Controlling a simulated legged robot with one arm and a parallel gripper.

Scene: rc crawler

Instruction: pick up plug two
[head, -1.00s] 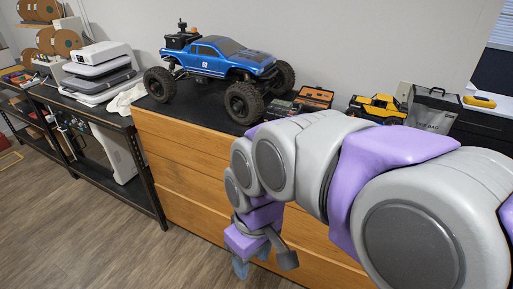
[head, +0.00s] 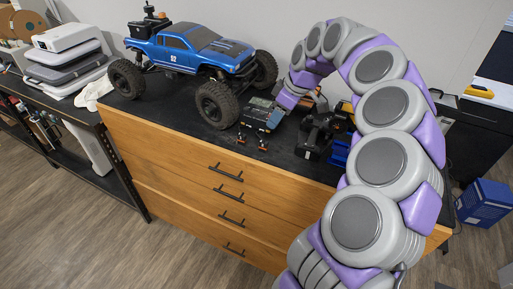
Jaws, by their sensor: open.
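Two small dark plugs with orange-red ends stand on the black bench top in front of the blue crawler: a left plug (head: 241,137) and a right plug (head: 263,144). I cannot tell which one is plug two. My gripper (head: 273,116) is open, pointing down just behind and right of the plugs, apart from them. Its blue fingertip shows beside a dark box-like device (head: 258,108). The far finger is hard to make out, and I see nothing held.
The blue RC crawler (head: 196,50) stands left of my gripper, its front wheel (head: 217,104) close by. A black mechanism (head: 318,130) and a blue item (head: 340,153) are to the right. The wooden drawer cabinet's (head: 190,180) front edge lies just before the plugs.

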